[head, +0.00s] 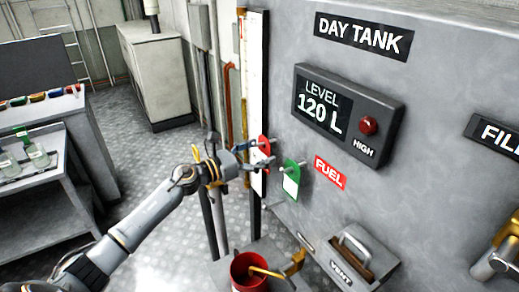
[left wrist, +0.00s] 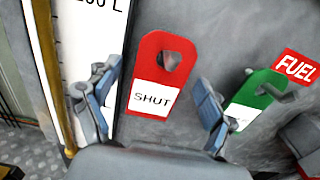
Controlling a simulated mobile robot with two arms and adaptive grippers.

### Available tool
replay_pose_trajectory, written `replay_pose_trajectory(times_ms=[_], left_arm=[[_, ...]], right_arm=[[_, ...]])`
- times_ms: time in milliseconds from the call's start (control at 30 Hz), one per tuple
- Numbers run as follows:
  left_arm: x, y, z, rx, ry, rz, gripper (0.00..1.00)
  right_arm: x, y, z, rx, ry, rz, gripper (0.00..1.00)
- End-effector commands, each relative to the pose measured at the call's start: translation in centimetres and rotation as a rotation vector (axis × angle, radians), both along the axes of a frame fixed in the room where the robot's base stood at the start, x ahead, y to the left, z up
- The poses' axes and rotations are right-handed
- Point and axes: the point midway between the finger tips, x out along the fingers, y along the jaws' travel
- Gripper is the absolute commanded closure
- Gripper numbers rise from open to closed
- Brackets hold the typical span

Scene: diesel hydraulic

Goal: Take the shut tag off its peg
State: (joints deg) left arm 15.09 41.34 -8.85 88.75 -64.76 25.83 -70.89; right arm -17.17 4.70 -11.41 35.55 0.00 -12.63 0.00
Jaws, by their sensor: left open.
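The shut tag (left wrist: 151,98) is red with a white SHUT label and a hole near its top. It hangs on the face of the day tank, and in the head view (head: 264,147) it is partly hidden by my gripper. My left gripper (left wrist: 152,108) is open, with one finger on each side of the tag in the left wrist view. The fingers look apart from the tag. In the head view the left gripper (head: 250,155) is at the tag. The peg is hard to make out behind the hole. My right gripper does not show.
A green tag (head: 291,181) hangs on a peg just right of the red one, near the FUEL label (head: 329,172). A white level gauge (left wrist: 88,40) stands left of the tag. Below are a red bucket (head: 247,272) and the VENT box (head: 350,258).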

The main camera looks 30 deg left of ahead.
Motion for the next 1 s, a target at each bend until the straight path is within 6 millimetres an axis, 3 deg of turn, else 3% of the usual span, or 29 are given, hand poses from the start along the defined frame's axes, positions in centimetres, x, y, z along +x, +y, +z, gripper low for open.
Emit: replay_pose_trajectory(times_ms=[267,500,567,1000], left_arm=[[0.09,-0.09,-0.07,-0.001,0.001,0.0,0.17],[0.07,-0.06,-0.06,-0.001,0.001,0.0,0.66],[0.07,-0.06,-0.05,-0.001,0.001,0.0,0.74],[0.06,-0.05,0.8,0.0,0.0,0.0,0.74]], right_arm=[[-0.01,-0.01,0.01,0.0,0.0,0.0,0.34],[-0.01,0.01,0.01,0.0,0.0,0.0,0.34],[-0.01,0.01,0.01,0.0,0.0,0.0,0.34],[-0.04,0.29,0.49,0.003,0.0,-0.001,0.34]])
